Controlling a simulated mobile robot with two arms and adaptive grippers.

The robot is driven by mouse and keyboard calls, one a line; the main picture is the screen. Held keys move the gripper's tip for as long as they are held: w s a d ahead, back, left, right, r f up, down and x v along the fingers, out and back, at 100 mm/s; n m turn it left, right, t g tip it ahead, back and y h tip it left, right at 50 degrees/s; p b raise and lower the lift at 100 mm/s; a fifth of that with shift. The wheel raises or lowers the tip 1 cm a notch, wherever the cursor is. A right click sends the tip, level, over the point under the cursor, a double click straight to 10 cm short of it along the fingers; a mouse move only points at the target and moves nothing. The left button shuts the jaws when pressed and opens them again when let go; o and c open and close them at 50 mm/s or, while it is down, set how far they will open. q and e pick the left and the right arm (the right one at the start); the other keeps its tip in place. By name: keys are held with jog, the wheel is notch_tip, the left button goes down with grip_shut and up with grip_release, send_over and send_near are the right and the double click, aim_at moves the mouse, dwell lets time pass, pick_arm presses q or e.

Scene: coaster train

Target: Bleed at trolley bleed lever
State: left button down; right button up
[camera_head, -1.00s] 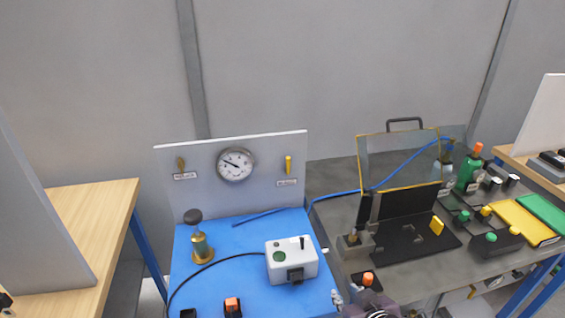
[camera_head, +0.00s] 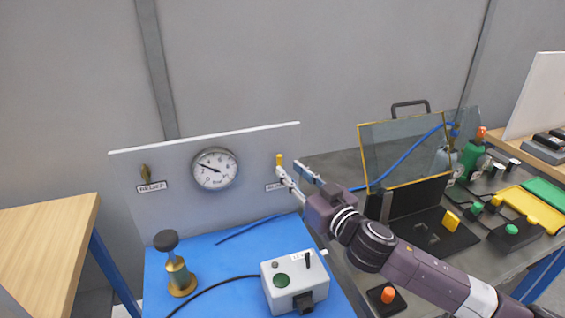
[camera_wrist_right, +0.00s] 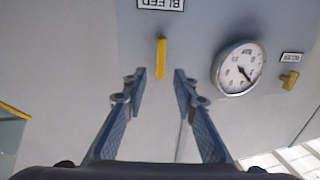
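The yellow bleed lever (camera_head: 280,159) hangs on the right part of the grey upright panel (camera_head: 250,150). In the right wrist view, which is upside down, the lever (camera_wrist_right: 161,60) stands in line with the gap between my fingers, by the BLEED label (camera_wrist_right: 160,4). My right gripper (camera_head: 289,169) is open and empty, its fingertips close to the lever. Whether they are level with it in depth is hard to tell. In the head view the gripper hides the lever's lower part and part of its label. My left gripper is not in view.
A round gauge (camera_head: 215,169) and the brass relief lever (camera_head: 146,174) are on the same panel. A brass post with a black knob (camera_head: 176,262) and a white control box (camera_head: 294,280) stand on the blue trolley top (camera_head: 225,262). A clear framed screen (camera_head: 402,153) stands to the right.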

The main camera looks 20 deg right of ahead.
aim_at(281, 163)
jog(key=x, duration=0.3)
jog(key=shift+w+a+p, duration=0.1)
jog(key=shift+w+p, duration=0.1)
jog(key=shift+p, duration=0.1)
jog(key=shift+w+a+f, duration=0.1)
jog(key=shift+w, duration=0.55)
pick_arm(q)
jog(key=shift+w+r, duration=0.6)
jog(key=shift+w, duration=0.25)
pick_arm(e)
grip_shut()
